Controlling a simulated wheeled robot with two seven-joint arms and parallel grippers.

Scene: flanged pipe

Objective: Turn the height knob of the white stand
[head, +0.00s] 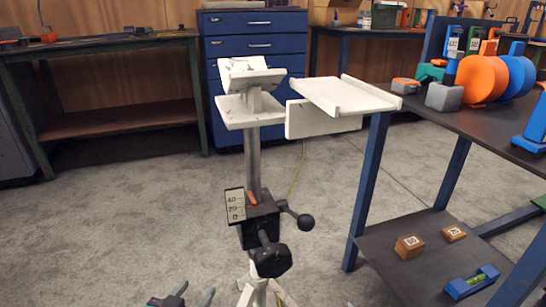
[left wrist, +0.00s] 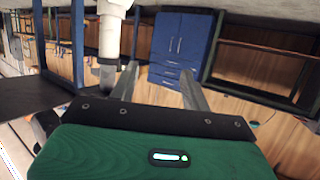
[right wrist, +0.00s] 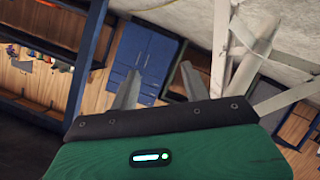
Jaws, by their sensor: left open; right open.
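The white stand (head: 253,165) stands upright in the middle of the head view, with a V-shaped white head on a grey post. A black collar on the post carries a small scale marked in numbers (head: 235,206). A black ball-ended lever (head: 306,222) sticks out to its right, and a larger black knob (head: 272,260) faces me below it. I cannot tell which is the height knob. My left gripper (head: 185,297) is open and empty, low and left of the knob. My right gripper (right wrist: 160,80) is open and empty in the right wrist view, beside white legs (right wrist: 245,60).
The floor to the left is clear.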

